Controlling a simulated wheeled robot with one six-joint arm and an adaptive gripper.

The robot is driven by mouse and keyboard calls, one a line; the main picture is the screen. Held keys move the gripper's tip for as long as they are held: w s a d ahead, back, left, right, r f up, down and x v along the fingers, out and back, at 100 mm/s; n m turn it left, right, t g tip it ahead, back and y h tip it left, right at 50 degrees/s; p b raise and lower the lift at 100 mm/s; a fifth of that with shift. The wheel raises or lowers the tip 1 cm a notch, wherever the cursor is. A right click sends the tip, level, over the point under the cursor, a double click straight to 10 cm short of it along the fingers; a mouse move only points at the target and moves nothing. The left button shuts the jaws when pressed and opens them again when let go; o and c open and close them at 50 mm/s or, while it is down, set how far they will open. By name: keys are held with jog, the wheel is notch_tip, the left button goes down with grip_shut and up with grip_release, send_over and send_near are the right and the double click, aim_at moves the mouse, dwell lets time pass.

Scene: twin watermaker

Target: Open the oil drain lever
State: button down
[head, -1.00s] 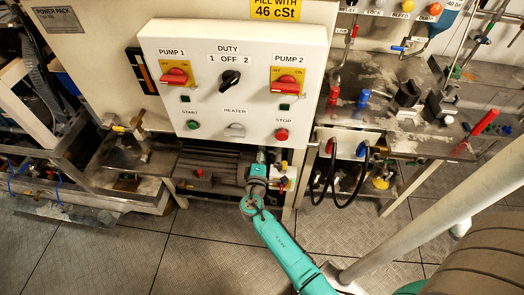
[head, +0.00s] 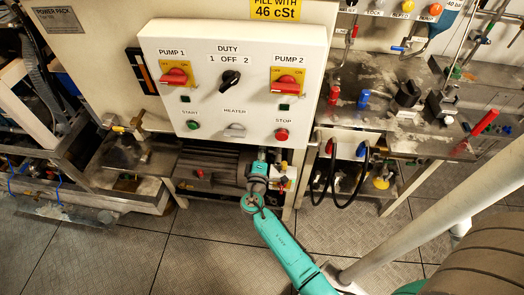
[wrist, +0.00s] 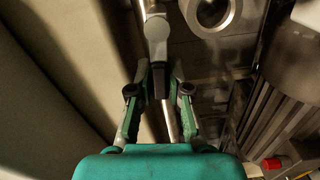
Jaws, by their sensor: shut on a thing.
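The oil drain lever (wrist: 156,32) has a pale metal upper part and a dark section between the fingertips. A thin bright rod shows below the fingertips, between the fingers. In the head view, my gripper (head: 262,160) reaches in low under the control panel, beside the motor. The lever cannot be made out there, as my wrist and the panel's lower edge hide that spot.
The control panel (head: 232,85) overhangs the place where my gripper works. A ribbed motor (head: 212,168) lies to its left, and a small yellow fitting with a red top (head: 284,178) stands close on its right. Black hoses (head: 338,180) hang farther right. The floor in front is clear.

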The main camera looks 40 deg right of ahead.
jog(key=shift+r+m, duration=0.3)
jog(key=shift+m, duration=0.5)
jog(key=c, duration=1.1)
grip_release()
jog(key=shift+v, duration=4)
